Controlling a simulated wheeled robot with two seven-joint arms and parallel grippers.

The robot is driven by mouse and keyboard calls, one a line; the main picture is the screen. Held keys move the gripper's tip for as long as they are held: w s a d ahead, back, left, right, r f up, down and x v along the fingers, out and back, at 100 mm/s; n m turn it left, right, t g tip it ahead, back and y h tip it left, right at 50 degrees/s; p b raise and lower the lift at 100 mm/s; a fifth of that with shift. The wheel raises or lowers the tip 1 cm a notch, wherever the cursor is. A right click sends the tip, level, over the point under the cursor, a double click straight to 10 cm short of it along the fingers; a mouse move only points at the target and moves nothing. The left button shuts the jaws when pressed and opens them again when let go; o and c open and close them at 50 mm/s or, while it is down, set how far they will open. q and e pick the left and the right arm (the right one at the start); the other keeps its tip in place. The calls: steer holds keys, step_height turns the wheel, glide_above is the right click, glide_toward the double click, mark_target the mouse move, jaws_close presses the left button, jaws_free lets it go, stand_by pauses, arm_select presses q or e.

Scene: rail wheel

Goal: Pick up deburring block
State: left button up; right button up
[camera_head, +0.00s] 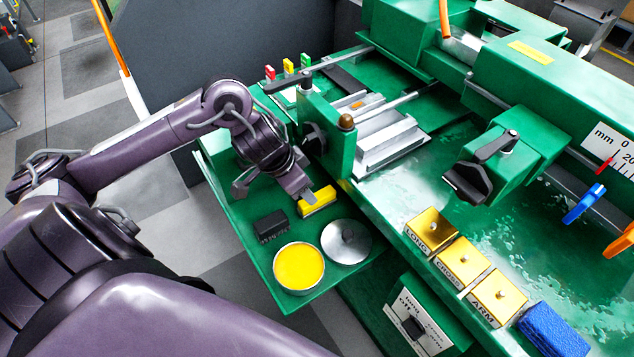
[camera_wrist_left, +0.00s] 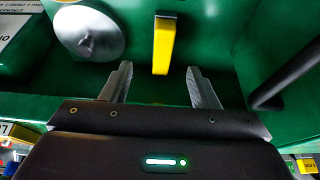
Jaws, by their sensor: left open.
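A small yellow block with a pale side (camera_head: 318,202) lies on the green side tray (camera_head: 245,215). A black block (camera_head: 271,226) lies to its left on the same tray. I cannot tell by any label which one is the deburring block. My left gripper (camera_head: 272,188) is open and empty, just behind and to the left of the yellow block, with one finger close to it. In the left wrist view the yellow block (camera_wrist_left: 163,45) stands ahead of the gap between the two open fingers (camera_wrist_left: 158,78). My right gripper is not in view.
A round tin with yellow contents (camera_head: 299,267) and a grey lid (camera_head: 346,241) sit on the tray in front. Golden boxes (camera_head: 431,230) and a blue block (camera_head: 553,330) stand on the green machine at right.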

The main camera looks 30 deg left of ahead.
mark_target(307, 204)
arm_select(q)
steer(key=x, duration=0.3)
steer(key=shift+f, duration=0.1)
steer(key=shift+w+f+b, duration=0.15)
steer(key=shift+f+b, duration=0.15)
steer(key=shift+f, duration=0.05)
steer(key=shift+w+f, duration=0.2)
steer(key=shift+f, duration=0.35)
steer(key=b+x, duration=0.1)
steer(key=x, duration=0.2)
steer(key=shift+w+f, duration=0.2)
steer(key=shift+f, duration=0.1)
steer(key=shift+w+f, duration=0.15)
steer(key=shift+f, duration=0.15)
steer(key=c, duration=1.1)
steer(key=shift+c, duration=0.2)
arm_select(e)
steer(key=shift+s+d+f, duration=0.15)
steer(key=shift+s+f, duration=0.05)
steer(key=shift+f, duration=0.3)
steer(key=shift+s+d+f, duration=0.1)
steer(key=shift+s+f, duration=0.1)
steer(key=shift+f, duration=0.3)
